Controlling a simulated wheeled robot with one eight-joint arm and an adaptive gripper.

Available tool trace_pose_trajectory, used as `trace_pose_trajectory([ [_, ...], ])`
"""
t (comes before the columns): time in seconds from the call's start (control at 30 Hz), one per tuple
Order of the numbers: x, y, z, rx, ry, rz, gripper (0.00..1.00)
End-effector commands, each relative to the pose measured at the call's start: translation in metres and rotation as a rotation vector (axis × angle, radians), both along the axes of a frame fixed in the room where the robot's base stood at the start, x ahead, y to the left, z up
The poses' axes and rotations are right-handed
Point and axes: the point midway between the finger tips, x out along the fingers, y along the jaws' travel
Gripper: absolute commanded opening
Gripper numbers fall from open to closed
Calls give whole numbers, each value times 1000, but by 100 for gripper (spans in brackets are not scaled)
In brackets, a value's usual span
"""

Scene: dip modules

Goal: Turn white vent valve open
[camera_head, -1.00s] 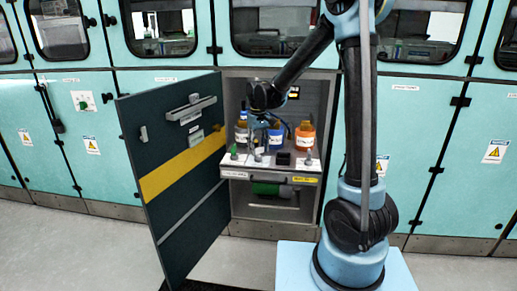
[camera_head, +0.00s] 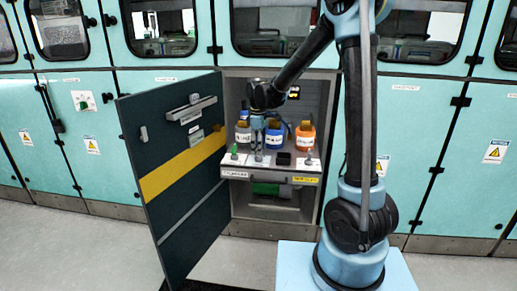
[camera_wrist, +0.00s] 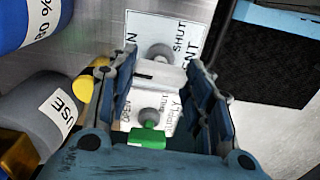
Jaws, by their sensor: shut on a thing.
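In the wrist view the white vent valve (camera_wrist: 160,72) has a pale handle lying crosswise below a grey round hub, on a plate marked OPEN, SHUT and VENT. My gripper (camera_wrist: 160,82) has one finger at each end of this handle and is shut on it. In the head view my gripper (camera_head: 259,150) points down at the white shelf panel inside the open cabinet and hides most of the valve. The exact angle of the handle against the plate's marks is hard to tell.
A green-handled supply valve (camera_wrist: 147,138) sits beside the vent valve. Blue (camera_head: 273,138), grey (camera_head: 243,134) and orange (camera_head: 305,136) bottles stand close behind. A dark square opening (camera_head: 284,158) lies to the right. The open cabinet door (camera_head: 180,170) stands on the left.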

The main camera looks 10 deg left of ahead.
Motion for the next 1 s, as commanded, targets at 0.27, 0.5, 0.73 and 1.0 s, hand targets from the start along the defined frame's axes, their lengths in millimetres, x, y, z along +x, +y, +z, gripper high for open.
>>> trace_pose_trajectory([
  [0.27,0,-3,0,-5,-1,63,23],
  [0.5,0,-3,0,-5,-1,71,23],
  [0.73,0,-3,0,-5,-1,71,51],
  [1.0,0,-1,0,-2,0,72,67],
])
